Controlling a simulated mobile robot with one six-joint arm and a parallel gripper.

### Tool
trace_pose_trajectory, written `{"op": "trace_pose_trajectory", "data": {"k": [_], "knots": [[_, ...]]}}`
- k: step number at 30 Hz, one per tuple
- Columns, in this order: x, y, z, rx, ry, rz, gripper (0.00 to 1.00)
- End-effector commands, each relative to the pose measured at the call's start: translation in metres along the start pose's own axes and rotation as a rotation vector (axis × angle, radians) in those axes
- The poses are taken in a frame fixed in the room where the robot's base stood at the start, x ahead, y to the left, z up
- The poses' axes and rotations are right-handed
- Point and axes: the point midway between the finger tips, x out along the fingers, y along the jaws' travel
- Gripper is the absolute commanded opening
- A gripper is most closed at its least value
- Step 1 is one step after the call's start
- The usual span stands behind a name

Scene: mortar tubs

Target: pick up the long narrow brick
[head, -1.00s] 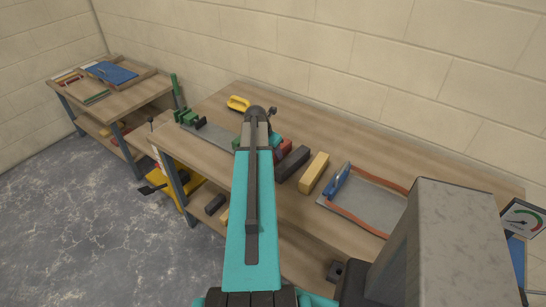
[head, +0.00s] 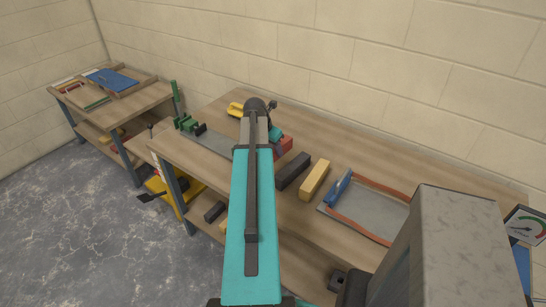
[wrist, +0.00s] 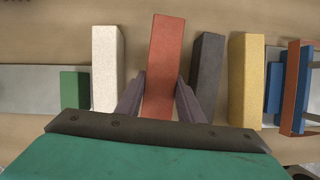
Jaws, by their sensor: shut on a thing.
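A red brick (wrist: 164,65) stands between the two fingers of my gripper (wrist: 160,98) in the wrist view, slightly tilted against its neighbours. The gripper is shut on it. In the head view only part of the red brick (head: 284,145) shows beside my arm, and the fingers are hidden. I cannot tell whether the brick touches the bench. A white brick (wrist: 106,68) lies left of it in the wrist view. A dark grey brick (wrist: 208,75) and a yellow brick (wrist: 244,80) lie to its right; the grey (head: 293,171) and yellow (head: 314,180) also show in the head view.
The wooden bench (head: 345,148) runs along a block wall. A grey sheet with brown-red edging (head: 370,208) and a blue block (head: 338,187) lie right of the bricks. Green clamp-like parts (head: 188,124) and a yellow-handled tool (head: 237,108) are at the left. A second bench (head: 140,98) stands farther left.

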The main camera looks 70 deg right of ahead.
Motion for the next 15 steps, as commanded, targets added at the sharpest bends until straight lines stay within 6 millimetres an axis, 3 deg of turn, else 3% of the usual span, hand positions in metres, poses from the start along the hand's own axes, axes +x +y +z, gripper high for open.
{"op": "trace_pose_trajectory", "data": {"k": [6,15], "knots": [[-0.023,0.001,0.010,-0.001,-0.004,0.002,0.00],[-0.042,0.001,0.018,0.000,-0.003,0.002,0.00]]}}
